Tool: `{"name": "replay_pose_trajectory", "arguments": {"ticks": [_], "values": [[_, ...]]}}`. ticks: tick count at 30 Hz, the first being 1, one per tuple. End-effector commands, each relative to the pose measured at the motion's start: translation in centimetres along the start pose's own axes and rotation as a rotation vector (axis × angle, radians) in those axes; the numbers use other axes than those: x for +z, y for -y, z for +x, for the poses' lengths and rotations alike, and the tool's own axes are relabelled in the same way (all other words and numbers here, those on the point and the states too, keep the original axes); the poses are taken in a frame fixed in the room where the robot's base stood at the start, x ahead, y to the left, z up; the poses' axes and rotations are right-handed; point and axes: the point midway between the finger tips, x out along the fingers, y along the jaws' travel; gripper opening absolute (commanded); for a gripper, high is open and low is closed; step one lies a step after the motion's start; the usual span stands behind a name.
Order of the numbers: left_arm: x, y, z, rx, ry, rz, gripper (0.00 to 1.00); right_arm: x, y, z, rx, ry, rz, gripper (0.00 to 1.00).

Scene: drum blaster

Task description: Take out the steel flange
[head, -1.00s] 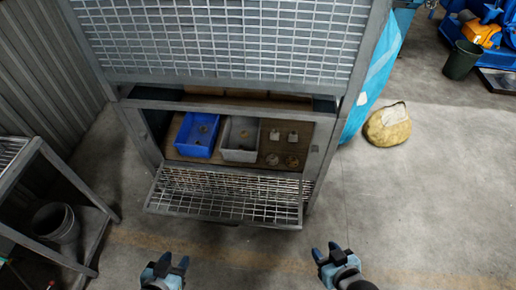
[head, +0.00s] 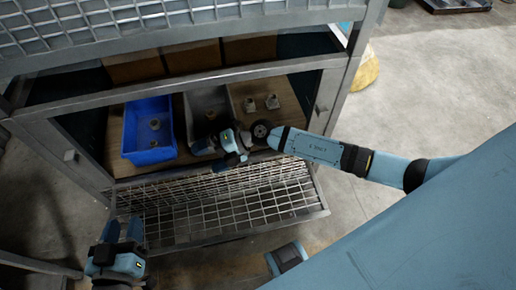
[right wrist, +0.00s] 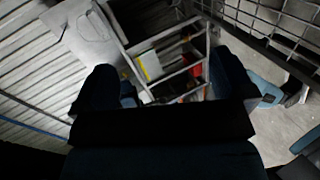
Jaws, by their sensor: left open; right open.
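Small round parts lie in the blue bin (head: 132,142) and the grey bin, too small to identify. My right gripper (head: 230,148) is open, above the front of the shelf by the grey bin. Its fingers show apart and empty in the right wrist view (right wrist: 165,85). My left gripper (head: 123,230) is open and empty, left of the lowered mesh door.
The lowered mesh door (head: 220,205) juts out in front of the opening. A frame bar (head: 190,82) crosses above it, with mesh panels higher up. Brown boxes (head: 193,57) stand behind. A shelved cart (right wrist: 165,65) shows in the right wrist view. Concrete floor is open at right.

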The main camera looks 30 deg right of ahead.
Motion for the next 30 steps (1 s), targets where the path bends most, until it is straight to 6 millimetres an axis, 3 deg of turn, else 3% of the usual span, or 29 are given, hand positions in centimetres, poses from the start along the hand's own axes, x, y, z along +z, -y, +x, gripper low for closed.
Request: {"name": "replay_pose_trajectory", "arguments": {"ticks": [1,6,9,12,15,19,27,30], "values": [[2.0,0.0,0.5,0.011,-0.029,-0.005,0.43,2.3,4.1,0.3,-0.128,-0.013,-0.085,1.00],[3.1,-0.6,0.9,0.047,-0.113,-0.024,0.43,9.7,12.2,-3.3,-0.579,0.004,-0.284,1.00],[3.5,-0.9,0.9,0.064,-0.153,-0.034,0.43,14.1,15.2,-6.7,-0.811,0.056,-0.348,1.00],[3.6,-1.1,0.8,0.077,-0.181,-0.041,0.43,17.4,16.8,-9.9,-0.984,0.115,-0.382,1.00],[3.5,-1.3,0.8,0.086,-0.200,-0.046,0.43,19.4,17.3,-12.2,-1.093,0.160,-0.396,1.00],[3.1,-1.5,0.7,0.097,-0.224,-0.051,0.43,20.6,18.1,-13.2,-1.153,0.185,-0.402,1.00],[1.5,-2.5,0.4,0.142,-0.325,-0.071,0.43,22.4,22.5,-11.2,-1.155,0.186,-0.401,1.00],[2.2,-2.5,0.6,0.146,-0.303,-0.073,0.43,22.9,23.7,-10.6,-1.153,0.186,-0.401,1.00]]}}
